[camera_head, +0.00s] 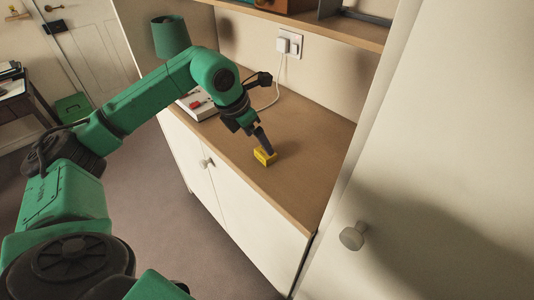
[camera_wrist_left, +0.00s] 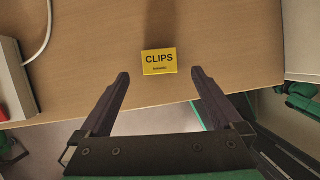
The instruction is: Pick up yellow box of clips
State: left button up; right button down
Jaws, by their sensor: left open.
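The yellow box of clips (camera_head: 264,157) lies on the wooden counter (camera_head: 305,165) near its front edge. In the left wrist view the box (camera_wrist_left: 159,61) shows the word CLIPS and sits just beyond the fingertips, roughly centred between them. My left gripper (camera_head: 266,147) reaches down over the counter close to the box. In the left wrist view the left gripper (camera_wrist_left: 159,75) is open, with nothing between its two dark fingers. In the head view its fingers overlap and partly hide the box's back. My right gripper is not in view.
A white device with a red part (camera_head: 197,104) stands on the counter left of the gripper, with a white cable running to a wall socket (camera_head: 289,44). A shelf (camera_head: 330,28) hangs above. A tall white door (camera_head: 440,170) stands at right. The counter right of the box is clear.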

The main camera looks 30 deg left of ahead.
aim_at(264, 152)
pick_arm(q)
jog(key=p+x, duration=0.2)
jog(key=x, duration=0.4)
jog(key=shift+f, duration=0.25)
jog(key=c, duration=1.4)
